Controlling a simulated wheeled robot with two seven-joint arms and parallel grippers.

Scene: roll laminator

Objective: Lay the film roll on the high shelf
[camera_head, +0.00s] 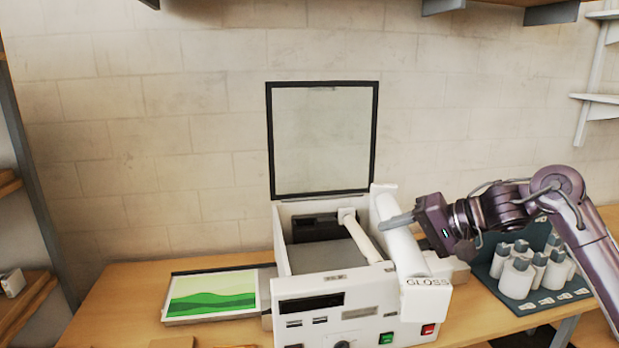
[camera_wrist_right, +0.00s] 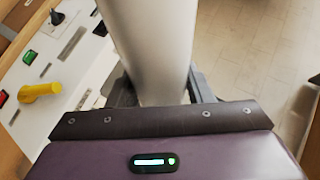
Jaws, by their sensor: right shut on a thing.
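The film roll (camera_head: 403,252) is a thick white cylinder. It stands tilted over the right side of the laminator in the head view, with its end marked GLOSS (camera_head: 428,283) toward me. My right gripper (camera_head: 396,220) is shut on the roll near its upper part. The roll (camera_wrist_right: 150,45) also fills the middle of the right wrist view, between the fingers of my right gripper (camera_wrist_right: 160,92). Whether the roll touches the laminator I cannot tell. Part of a high wooden shelf (camera_head: 490,3) with grey brackets shows at the top edge; its upper surface is hidden. My left gripper is out of view.
The laminator (camera_head: 310,285) stands on the wooden table (camera_head: 120,310) with its framed lid (camera_head: 322,140) raised and a thin white roller (camera_head: 360,235) inside. A green picture (camera_head: 212,293) lies left. White bottles (camera_head: 515,278) stand in a dark rack at right. Small white shelves (camera_head: 598,103) hang far right.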

